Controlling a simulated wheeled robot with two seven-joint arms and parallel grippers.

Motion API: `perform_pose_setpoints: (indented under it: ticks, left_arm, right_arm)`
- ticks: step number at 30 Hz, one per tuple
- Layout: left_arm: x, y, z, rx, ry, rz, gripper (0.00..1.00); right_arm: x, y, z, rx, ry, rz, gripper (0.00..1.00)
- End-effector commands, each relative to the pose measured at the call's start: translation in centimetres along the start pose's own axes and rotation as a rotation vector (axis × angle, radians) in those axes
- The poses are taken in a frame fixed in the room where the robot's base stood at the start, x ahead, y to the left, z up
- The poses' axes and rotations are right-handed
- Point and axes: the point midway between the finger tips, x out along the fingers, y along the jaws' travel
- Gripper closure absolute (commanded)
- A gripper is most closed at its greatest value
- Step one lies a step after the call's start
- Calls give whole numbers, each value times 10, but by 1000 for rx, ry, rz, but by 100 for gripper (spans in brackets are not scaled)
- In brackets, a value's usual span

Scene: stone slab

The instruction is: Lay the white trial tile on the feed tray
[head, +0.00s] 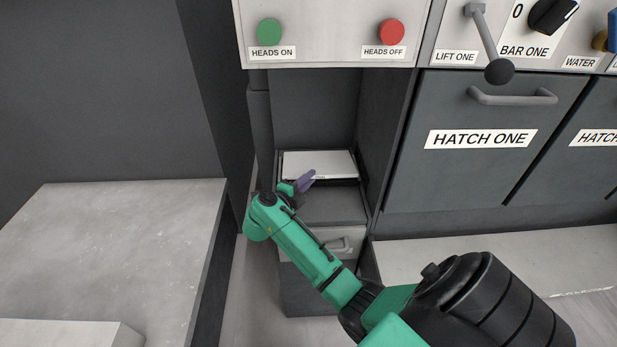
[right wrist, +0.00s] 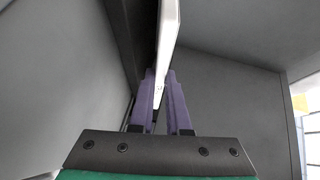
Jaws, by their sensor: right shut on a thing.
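The white trial tile (head: 325,163) is in the recess below the heads panel, lying roughly level in the head view. My right gripper (head: 311,176) is shut on its near edge, with purple fingers on it. In the right wrist view the tile (right wrist: 168,32) shows nearly edge-on between the fingertips (right wrist: 160,82). A dark edge shows just under and around the tile, perhaps the feed tray; the tile covers most of it. I cannot tell whether the tile touches it. My left gripper is out of view.
Above the recess is a panel with a green button (head: 270,32) and a red button (head: 391,32). Hatch one (head: 480,140) stands to the right, and a stone slab (head: 120,250) to the left.

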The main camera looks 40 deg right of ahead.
Motion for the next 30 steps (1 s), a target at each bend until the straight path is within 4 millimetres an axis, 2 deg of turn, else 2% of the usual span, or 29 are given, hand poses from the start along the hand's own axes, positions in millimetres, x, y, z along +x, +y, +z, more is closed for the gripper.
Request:
perform_pose_setpoints:
  ticks: [7,8,10,19,22,26,30]
  left_arm:
    - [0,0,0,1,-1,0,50]
    - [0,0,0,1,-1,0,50]
    - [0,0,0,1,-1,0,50]
    - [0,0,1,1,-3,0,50]
    - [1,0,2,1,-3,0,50]
    - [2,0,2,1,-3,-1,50]
    - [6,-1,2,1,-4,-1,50]
  right_arm:
    - [0,-2,0,2,0,-4,100]
    - [0,-2,0,2,0,-4,78]
    - [0,-1,0,2,0,-4,51]
    - [0,1,0,-1,0,2,50]
    - [-7,1,1,0,-2,2,50]
    - [-33,2,1,2,-4,5,50]
    - [-73,3,1,2,-3,6,50]
